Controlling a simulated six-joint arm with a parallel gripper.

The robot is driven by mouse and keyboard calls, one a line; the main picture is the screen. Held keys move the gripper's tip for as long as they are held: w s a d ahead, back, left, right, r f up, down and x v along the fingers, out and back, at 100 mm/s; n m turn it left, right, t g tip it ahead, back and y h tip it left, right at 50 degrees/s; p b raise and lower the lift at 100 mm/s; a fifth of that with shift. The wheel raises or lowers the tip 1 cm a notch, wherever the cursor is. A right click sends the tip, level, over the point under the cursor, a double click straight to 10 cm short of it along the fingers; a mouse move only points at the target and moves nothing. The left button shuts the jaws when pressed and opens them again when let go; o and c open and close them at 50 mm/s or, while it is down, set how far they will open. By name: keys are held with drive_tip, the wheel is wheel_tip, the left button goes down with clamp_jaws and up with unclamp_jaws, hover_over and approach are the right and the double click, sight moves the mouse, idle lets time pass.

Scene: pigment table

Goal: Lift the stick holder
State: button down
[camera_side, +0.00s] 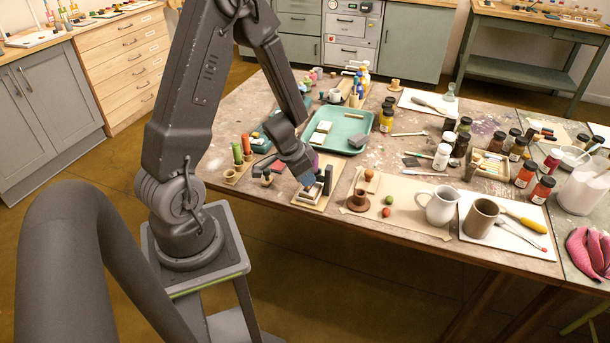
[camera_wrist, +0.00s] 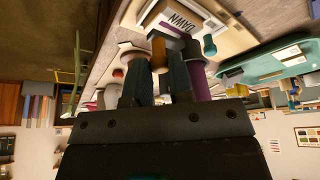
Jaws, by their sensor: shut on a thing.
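My gripper (camera_side: 307,180) is low over a small wooden board (camera_side: 330,166) at the table's near edge. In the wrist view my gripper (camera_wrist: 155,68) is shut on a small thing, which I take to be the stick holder. A dark block (camera_wrist: 172,39) and an ochre piece (camera_wrist: 158,51) show at the fingertips. A purple piece (camera_wrist: 198,80) and a teal piece (camera_wrist: 209,45) show just right of the fingers. The holder is mostly hidden by the fingers, and I cannot tell whether it touches the board.
A pale block stack (camera_side: 310,198) is on the board close under my gripper. A green tray (camera_side: 352,148) lies behind. To the right are a brown spool (camera_side: 358,202), a white mug (camera_side: 440,206) and a brown mug (camera_side: 480,218). Several jars crowd the right back.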

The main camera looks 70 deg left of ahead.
drive_tip(key=shift+r, duration=0.6)
drive_tip(key=c, duration=1)
unclamp_jaws()
drive_tip(key=v, duration=1.4)
drive_tip(key=shift+w, duration=0.1)
